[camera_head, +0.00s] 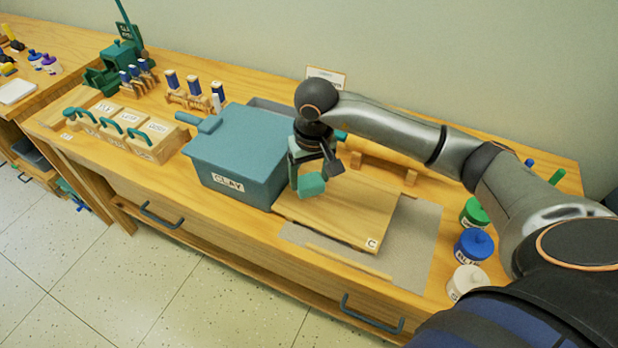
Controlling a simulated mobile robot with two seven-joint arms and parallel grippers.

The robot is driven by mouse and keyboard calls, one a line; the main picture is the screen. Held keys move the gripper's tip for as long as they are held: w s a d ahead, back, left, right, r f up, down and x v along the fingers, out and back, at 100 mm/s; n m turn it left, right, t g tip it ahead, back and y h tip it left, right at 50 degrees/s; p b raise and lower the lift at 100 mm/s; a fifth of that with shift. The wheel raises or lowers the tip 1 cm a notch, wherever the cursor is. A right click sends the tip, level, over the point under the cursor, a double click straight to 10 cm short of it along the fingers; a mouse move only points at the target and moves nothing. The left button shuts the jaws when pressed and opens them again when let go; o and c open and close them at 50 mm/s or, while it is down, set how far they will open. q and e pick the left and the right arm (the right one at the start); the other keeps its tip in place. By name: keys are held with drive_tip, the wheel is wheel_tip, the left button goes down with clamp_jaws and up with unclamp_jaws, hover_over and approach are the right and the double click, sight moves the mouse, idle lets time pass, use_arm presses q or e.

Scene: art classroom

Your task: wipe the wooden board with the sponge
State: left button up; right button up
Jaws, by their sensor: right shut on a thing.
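The wooden board (345,218) lies on a grey mat on the worktop, with a small label marked C at its front right corner. My right gripper (318,176) is over the board's left part, beside the blue clay box. It is shut on a teal-green block, which looks like the sponge (311,185). The sponge is at or just above the board's surface; I cannot tell whether it touches. The fingers and wrist hide part of the sponge and the board's back left area. My left gripper is not in view.
The blue lidded CLAY box (240,155) stands close on the left of the board. Green, blue and white jars (473,246) stand to the right. A wooden strip (348,262) lies in front of the board, and a low wooden rack (384,166) stands behind it.

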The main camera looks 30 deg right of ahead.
drive_tip(key=shift+r+p, duration=0.45)
drive_tip(key=shift+r, duration=0.65)
